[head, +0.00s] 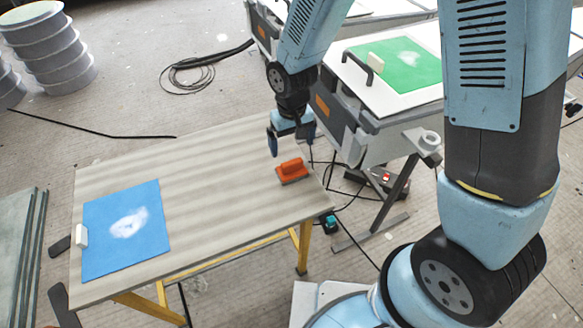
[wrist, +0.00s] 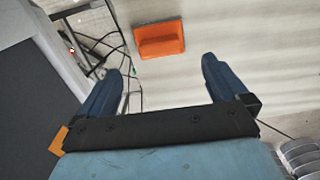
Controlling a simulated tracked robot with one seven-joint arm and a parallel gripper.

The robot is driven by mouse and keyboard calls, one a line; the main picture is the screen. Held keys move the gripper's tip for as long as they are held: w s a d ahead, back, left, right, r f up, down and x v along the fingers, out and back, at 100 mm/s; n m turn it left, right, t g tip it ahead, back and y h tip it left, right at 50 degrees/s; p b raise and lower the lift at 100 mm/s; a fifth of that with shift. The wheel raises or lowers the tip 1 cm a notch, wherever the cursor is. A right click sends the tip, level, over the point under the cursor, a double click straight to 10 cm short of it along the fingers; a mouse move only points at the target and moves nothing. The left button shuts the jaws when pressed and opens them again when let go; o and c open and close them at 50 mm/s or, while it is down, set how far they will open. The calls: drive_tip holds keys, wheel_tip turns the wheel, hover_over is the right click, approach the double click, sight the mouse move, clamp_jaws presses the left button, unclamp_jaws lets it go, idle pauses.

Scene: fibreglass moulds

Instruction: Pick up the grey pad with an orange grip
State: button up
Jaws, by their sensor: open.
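The pad with an orange grip (head: 292,170) lies flat near the right end of the wooden table. Its orange top is clear, and a thin grey base edge shows below it. In the wrist view the pad (wrist: 159,39) sits ahead of the fingertips, between their lines and a little left of centre. My gripper (head: 291,145) is just above and behind the pad in the head view, apart from it. In the wrist view my gripper (wrist: 164,68) has its two dark blue fingers wide apart with nothing between them.
A blue sheet (head: 126,229) with a white patch lies on the table's left part, a white block (head: 81,237) at its edge. The table's middle (head: 200,180) is bare. A grey bench with a green sheet (head: 405,65) stands beyond the right end. Cables (head: 195,70) lie on the floor.

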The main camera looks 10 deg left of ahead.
sight(292, 162)
wheel_tip(292, 162, down, 4)
drive_tip(key=shift+s+a+f, duration=0.1)
drive_tip(key=shift+f, duration=0.1)
drive_tip(key=shift+w+f, duration=0.15)
drive_tip(key=shift+f, duration=1.2)
drive_tip(key=shift+w+f, duration=0.1)
drive_tip(key=shift+f, duration=1.2)
drive_tip(key=shift+c, duration=0.2)
drive_tip(key=c, duration=0.8)
